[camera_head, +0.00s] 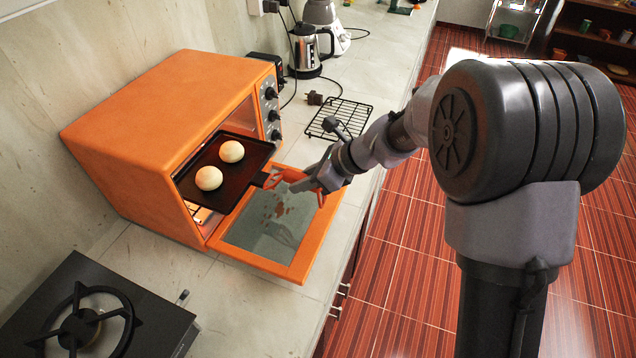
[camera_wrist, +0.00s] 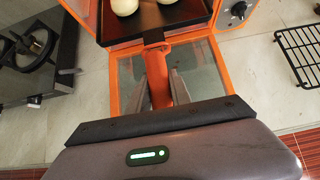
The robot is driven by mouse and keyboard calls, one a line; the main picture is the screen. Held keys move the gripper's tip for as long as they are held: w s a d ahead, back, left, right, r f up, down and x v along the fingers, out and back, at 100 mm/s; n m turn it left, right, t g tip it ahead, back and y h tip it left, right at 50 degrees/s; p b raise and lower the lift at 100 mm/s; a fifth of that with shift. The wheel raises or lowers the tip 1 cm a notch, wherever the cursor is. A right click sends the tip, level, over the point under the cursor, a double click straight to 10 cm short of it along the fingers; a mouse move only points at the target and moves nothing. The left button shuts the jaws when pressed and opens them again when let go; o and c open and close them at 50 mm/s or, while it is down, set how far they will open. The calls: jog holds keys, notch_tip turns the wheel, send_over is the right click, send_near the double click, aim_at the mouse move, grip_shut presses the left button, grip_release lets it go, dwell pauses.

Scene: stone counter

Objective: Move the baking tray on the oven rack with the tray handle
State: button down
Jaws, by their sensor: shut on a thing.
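A dark baking tray (camera_head: 226,183) with two pale round buns (camera_head: 209,178) (camera_head: 231,151) sits partly inside the orange oven (camera_head: 150,130), its front part out past the opening. The orange tray handle (camera_head: 278,177) meets the tray's front edge; whether it is hooked on firmly I cannot tell. My gripper (camera_head: 308,184) is shut on the tray handle, above the lowered oven door (camera_head: 290,243). In the wrist view the tray handle (camera_wrist: 158,75) runs between my fingers (camera_wrist: 162,90) to the tray's edge (camera_wrist: 158,36). The oven rack is mostly hidden under the tray.
A black wire rack (camera_head: 339,118) lies on the counter right of the oven. A kettle (camera_head: 309,52) and a dark plug (camera_head: 314,98) are behind it. A gas burner (camera_head: 85,325) is at the lower left. The counter front of the door (camera_head: 240,305) is clear.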

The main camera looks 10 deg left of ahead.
jog(key=p, duration=0.4)
send_over(248, 177)
jog(key=d, duration=0.1)
jog(key=shift+s+d, duration=0.1)
jog(key=shift+s, duration=0.05)
jog(key=shift+f+b, duration=1.55)
jog(key=shift+r+p, duration=0.1)
jog(key=shift+p, duration=0.35)
jog(key=shift+s+d+f+h+p, duration=0.15)
jog(key=shift+f+h+p, duration=0.2)
jog(key=shift+p, duration=1.1)
jog(key=shift+r, duration=0.2)
dwell(0.9)
dwell(0.5)
